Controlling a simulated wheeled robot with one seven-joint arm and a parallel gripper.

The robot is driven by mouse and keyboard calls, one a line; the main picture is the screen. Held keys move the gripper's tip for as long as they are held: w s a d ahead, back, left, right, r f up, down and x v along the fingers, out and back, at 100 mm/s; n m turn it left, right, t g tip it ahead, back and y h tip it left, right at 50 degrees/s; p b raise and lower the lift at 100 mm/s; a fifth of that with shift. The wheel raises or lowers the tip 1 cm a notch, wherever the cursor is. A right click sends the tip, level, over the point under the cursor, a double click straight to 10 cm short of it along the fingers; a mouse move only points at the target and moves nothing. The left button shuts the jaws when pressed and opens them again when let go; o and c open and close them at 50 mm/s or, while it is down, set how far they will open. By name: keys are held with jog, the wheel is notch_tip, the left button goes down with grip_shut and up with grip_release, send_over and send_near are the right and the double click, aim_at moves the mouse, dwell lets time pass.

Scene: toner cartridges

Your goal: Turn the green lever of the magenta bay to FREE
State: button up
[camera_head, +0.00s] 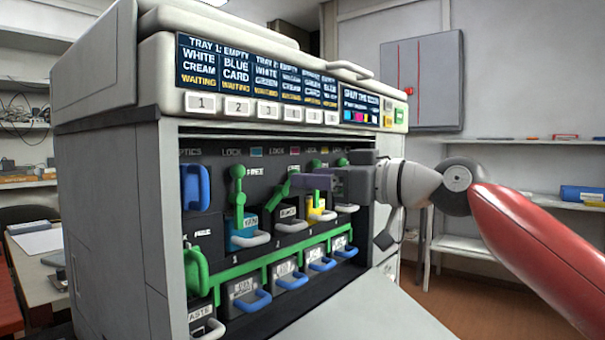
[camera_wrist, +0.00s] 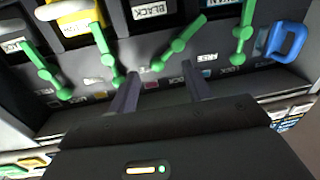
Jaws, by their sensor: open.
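The printer's open front holds a row of bays with green levers. The second bay from the left has a reddish-magenta square above it and a cartridge labelled BLACK, which also shows in the wrist view (camera_wrist: 150,10). Its green lever (camera_head: 279,193) leans, upper knob to the right, and shows slanted in the upside-down wrist view (camera_wrist: 180,43). My gripper (camera_head: 299,181) is open in front of this lever's upper end. In the wrist view my gripper's (camera_wrist: 160,75) two fingers stand apart, with the lever's knob between their tips. I cannot tell whether they touch it.
The cyan bay's lever (camera_head: 238,196) stands upright to the left, with a FREE mark between the two levers. The yellow bay's lever (camera_wrist: 105,50) is close on the other side. Blue handles (camera_head: 195,187) and a green bar (camera_head: 262,262) stick out nearby.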

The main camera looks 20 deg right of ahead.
jog(key=x, duration=0.2)
jog(key=shift+w+a, duration=0.2)
jog(key=shift+a, duration=0.05)
